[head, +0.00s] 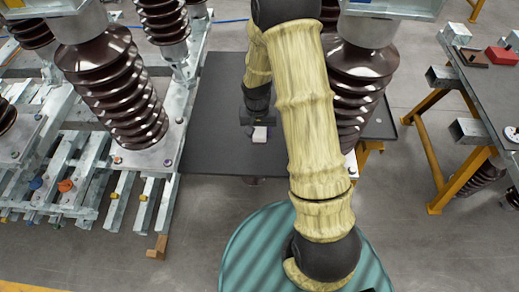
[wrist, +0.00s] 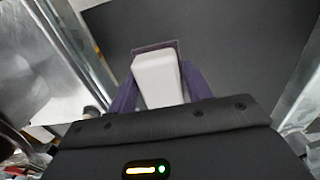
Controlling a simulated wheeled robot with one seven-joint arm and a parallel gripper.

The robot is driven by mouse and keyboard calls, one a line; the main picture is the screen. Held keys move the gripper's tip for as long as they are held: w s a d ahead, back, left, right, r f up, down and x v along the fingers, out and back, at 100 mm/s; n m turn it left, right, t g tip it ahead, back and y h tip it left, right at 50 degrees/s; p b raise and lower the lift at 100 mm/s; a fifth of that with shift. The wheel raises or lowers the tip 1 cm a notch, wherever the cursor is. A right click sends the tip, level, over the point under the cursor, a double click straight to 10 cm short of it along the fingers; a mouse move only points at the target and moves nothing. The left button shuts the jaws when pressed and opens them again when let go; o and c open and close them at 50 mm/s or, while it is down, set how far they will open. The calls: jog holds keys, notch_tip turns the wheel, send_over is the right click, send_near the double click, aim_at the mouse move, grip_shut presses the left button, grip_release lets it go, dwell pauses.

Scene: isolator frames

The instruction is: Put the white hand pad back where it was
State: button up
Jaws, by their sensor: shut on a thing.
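The white hand pad (wrist: 158,80) is a pale block held between the two purple fingers of my gripper (wrist: 160,92) in the wrist view. In the head view the white pad (head: 260,134) shows just below my gripper (head: 259,124), over the dark grey table top (head: 215,110). My gripper is shut on the pad. A thin dark edge shows at the pad's far end in the wrist view. I cannot tell whether the pad touches the table top.
Brown ribbed insulators (head: 115,85) on metal frames stand left of the table, and another (head: 362,80) stands close behind my arm on the right. A side bench (head: 480,95) at the right holds a red box (head: 501,56). The table top around my gripper is mostly bare.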

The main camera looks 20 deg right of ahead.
send_over(260, 153)
jog(key=shift+w+a+f+p, duration=0.1)
jog(key=shift+f+p, duration=0.2)
jog(key=shift+f, duration=2.6)
jog(key=shift+f, duration=2.1)
jog(key=shift+f, duration=0.1)
jog(key=o, duration=0.9)
jog(key=shift+o, duration=0.2)
